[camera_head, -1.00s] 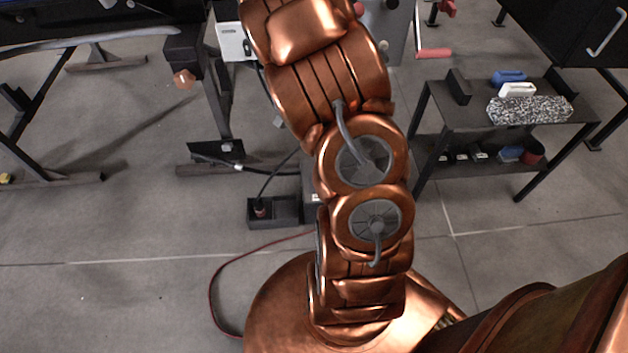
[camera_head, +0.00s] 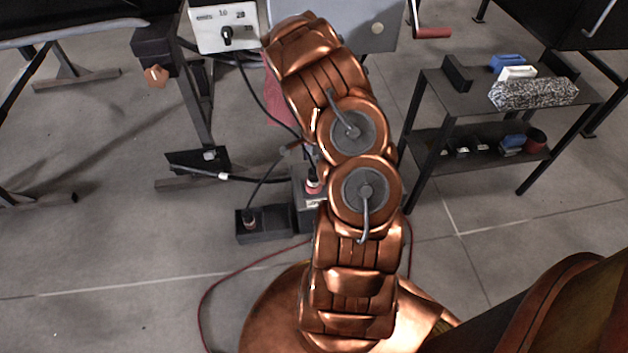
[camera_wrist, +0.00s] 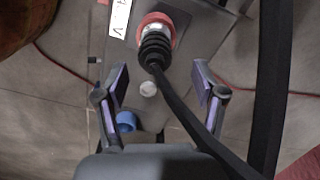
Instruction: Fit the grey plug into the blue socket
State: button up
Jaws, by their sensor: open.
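In the wrist view, a plug (camera_wrist: 157,46) with a black ribbed boot and pale grey collar sits at a red ring on a grey box (camera_wrist: 190,55). A thick black cable runs from it toward the lower right. A blue round fitting (camera_wrist: 127,121), likely the blue socket, lies lower on the box, with a pale round knob (camera_wrist: 148,89) between. My gripper (camera_wrist: 160,80) is open, its fingers spread either side of the knob, below the plug. In the head view the plug (camera_head: 312,184) shows beside my arm, which hides my gripper and the blue fitting.
A black box (camera_head: 284,219) with another cabled plug (camera_head: 249,220) stands left of the grey box. A switch panel (camera_head: 223,27) stands behind. A dark shelf table (camera_head: 476,105) with several items stands right. A red cable (camera_head: 225,272) lies on the floor.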

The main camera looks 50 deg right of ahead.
aim_at(314, 178)
jog(key=f, duration=0.1)
jog(key=f+b, duration=0.1)
jog(key=f, duration=0.1)
jog(key=f+b, duration=0.1)
jog(key=f, duration=0.1)
jog(key=shift+s+a+f, duration=0.15)
jog(key=shift+s+a, duration=0.05)
jog(key=shift+s, duration=0.1)
grip_shut()
dwell(0.4)
